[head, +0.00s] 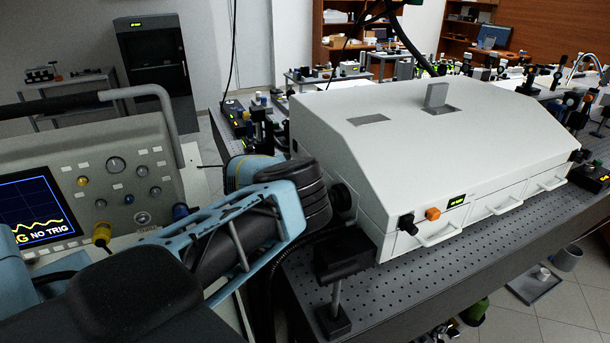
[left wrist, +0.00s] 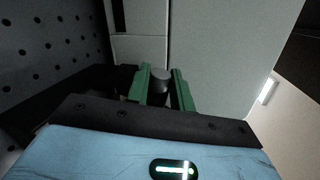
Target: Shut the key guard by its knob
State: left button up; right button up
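My left arm reaches to the left end of the white enclosure (head: 400,120) in the head view; its fingertips are hidden there behind my own wrist. In the left wrist view the two green fingers of my left gripper (left wrist: 162,80) stand on either side of a short dark grey round knob (left wrist: 160,77). They are very near it, and I cannot tell whether they touch it. Pale panels (left wrist: 205,60) lie behind the knob. I cannot make out the key guard as a separate part or how far it is open. My right gripper is not in view.
A console (head: 110,175) with a screen reading "NO TRIG" stands at the left, close to my left arm. The perforated optics table (head: 390,300) carries a black post mount (head: 340,255) just in front of the enclosure's left end. White handles (head: 440,236) stick out along the enclosure's front.

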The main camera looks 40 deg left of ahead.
pick_arm(q)
grip_shut()
jog(key=shift+s+d+r+m, duration=0.1)
jog(key=shift+d+r+m, duration=0.15)
jog(key=shift+m, duration=0.15)
jog(key=shift+s+d+m+t+y+p, duration=0.2)
jog(key=shift+d+m+t+y+p, duration=0.1)
jog(key=shift+m+p, duration=0.5)
jog(key=shift+s+d+f+m+t+y, duration=0.15)
jog(key=shift+d+f+m+t, duration=0.1)
jog(key=shift+m, duration=0.3)
jog(key=shift+s+d+f+m+t+y, duration=0.1)
jog(key=shift+d+m+t+y, duration=0.1)
jog(key=shift+m, duration=0.35)
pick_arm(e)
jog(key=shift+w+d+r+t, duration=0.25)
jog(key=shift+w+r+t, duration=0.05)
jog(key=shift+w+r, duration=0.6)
pick_arm(q)
jog(key=o, duration=0.5)
grip_release()
